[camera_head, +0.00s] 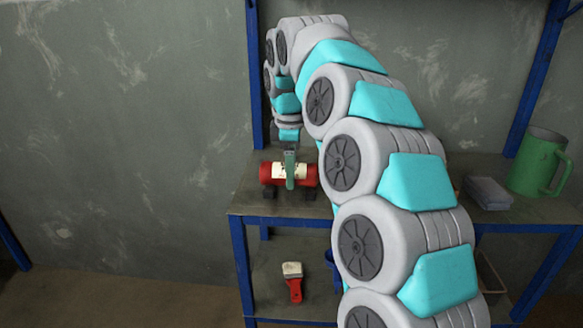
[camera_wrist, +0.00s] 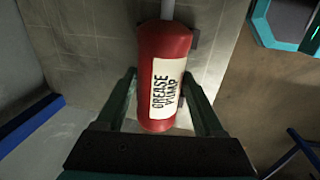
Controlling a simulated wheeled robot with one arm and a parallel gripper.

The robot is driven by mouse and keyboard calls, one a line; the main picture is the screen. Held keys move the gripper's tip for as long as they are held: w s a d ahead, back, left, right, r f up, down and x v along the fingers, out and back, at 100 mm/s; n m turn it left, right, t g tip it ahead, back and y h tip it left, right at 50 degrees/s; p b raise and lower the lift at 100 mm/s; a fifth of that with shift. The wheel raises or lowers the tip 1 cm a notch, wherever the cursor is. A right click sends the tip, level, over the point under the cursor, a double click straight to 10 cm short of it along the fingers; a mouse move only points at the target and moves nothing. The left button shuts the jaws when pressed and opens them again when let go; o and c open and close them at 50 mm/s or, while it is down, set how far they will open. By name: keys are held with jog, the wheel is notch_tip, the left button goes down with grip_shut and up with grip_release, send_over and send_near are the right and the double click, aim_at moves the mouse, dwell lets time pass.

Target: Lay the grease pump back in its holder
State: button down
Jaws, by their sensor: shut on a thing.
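The grease pump (camera_head: 272,172) is a red cylinder with a pale label, lying level at the left end of the upper shelf. Two dark holder supports (camera_head: 269,192) show below its ends. I cannot tell whether the pump touches them. My gripper (camera_head: 290,178) points down over the pump's middle and is shut on it. In the wrist view the pump (camera_wrist: 163,48) stands between the two green fingers of my gripper (camera_wrist: 163,92). Its label reads "GREASE PUMP", and a pale rod comes out of its far end. My arm hides the shelf's middle.
A blue-framed shelf unit (camera_head: 239,260) stands against a grey wall. A green mug (camera_head: 537,163) and a grey box (camera_head: 488,193) stand at the right of the upper shelf. A red-handled brush (camera_head: 294,284) lies on the lower shelf. The upper shelf's left front corner is bare.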

jog(key=shift+f, duration=0.4)
grip_release()
